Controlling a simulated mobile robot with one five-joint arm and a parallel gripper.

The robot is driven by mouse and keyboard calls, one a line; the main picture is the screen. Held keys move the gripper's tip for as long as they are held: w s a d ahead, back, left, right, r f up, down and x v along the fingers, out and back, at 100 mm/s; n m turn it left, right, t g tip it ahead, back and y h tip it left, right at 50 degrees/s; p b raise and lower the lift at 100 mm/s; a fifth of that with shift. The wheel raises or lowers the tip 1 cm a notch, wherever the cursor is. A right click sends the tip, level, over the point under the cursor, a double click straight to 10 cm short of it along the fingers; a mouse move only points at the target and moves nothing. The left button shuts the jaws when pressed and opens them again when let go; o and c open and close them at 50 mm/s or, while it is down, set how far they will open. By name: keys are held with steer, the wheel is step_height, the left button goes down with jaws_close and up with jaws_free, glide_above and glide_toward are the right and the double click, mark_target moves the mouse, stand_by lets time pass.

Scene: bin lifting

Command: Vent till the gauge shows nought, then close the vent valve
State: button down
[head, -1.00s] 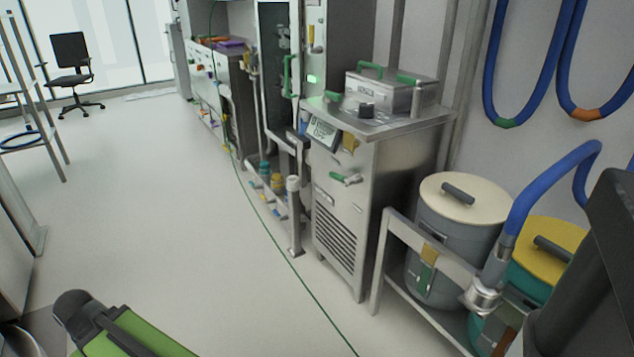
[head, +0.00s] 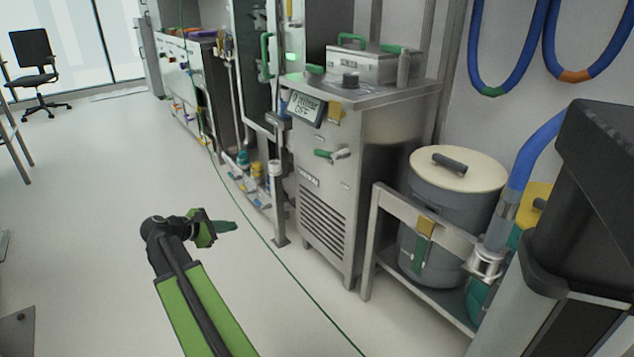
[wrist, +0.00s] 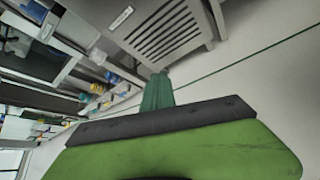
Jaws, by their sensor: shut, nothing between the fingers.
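A green-handled valve (head: 331,154) sits on the front of the steel cabinet (head: 355,195), its handle roughly level. I cannot tell for certain that it is the vent valve. The gauge display (head: 307,108) above it seems to show "0 mbar" and "OFF" in small print. My gripper (head: 230,226) is shut and empty, left of the cabinet and apart from the valve. In the wrist view the green fingers (wrist: 157,92) are together and point toward the cabinet's louvred lower front (wrist: 172,35). The valve does not show clearly there.
A low steel stand (head: 372,225) with a cream-lidded bin (head: 455,185) stands right of the cabinet. A green line (head: 290,270) runs along the floor. Pipes and a rack (head: 276,190) stand left of the cabinet. The floor (head: 110,200) on the left is clear.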

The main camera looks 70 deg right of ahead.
mark_target(327, 154)
steer(key=s+d+r+n+g+h, duration=0.1)
steer(key=s+d+r, duration=0.3)
steer(key=d, duration=0.5)
steer(key=s+d+r+n+g+h, duration=0.1)
steer(key=s+d+r+n+g, duration=0.2)
steer(key=s+d, duration=0.5)
steer(key=s+d+r+n+g+h+p, duration=0.1)
steer(key=s+d+r, duration=0.3)
steer(key=d, duration=0.6)
steer(key=s+n+h, duration=0.1)
steer(key=s, duration=0.1)
steer(key=shift+s+d+r+g, duration=0.15)
steer(key=shift+s+r+g, duration=0.2)
steer(key=shift+r+g, duration=0.05)
